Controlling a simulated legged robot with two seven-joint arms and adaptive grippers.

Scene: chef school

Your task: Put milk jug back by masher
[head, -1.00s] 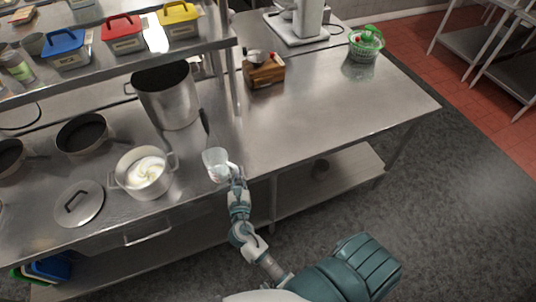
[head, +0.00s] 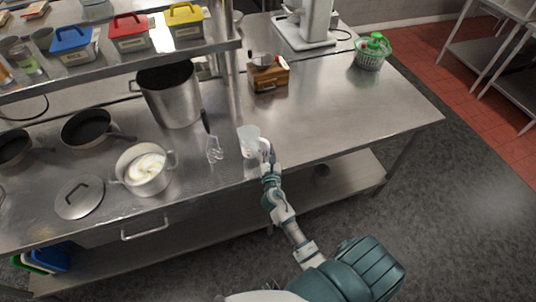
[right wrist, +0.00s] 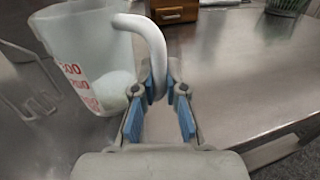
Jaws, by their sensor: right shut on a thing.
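The milk jug (head: 248,139) is a translucent measuring jug with red marks and a white handle. In the right wrist view the jug (right wrist: 92,60) is upright with some white content low inside. My right gripper (head: 266,160) is shut on its handle, and the blue-padded fingers (right wrist: 160,95) show around the handle. The masher (head: 211,140) lies on the steel counter just left of the jug, its dark handle pointing away; its wire head also shows in the right wrist view (right wrist: 25,85). I cannot tell whether the jug touches the counter. My left gripper is not in view.
A pot with white food (head: 146,168) and a lid (head: 79,198) are left of the masher. A tall pot (head: 171,95) stands behind it. A wooden box (head: 269,74) and a green-topped basket (head: 371,53) stand farther back. The counter (head: 340,110) right of the jug is clear.

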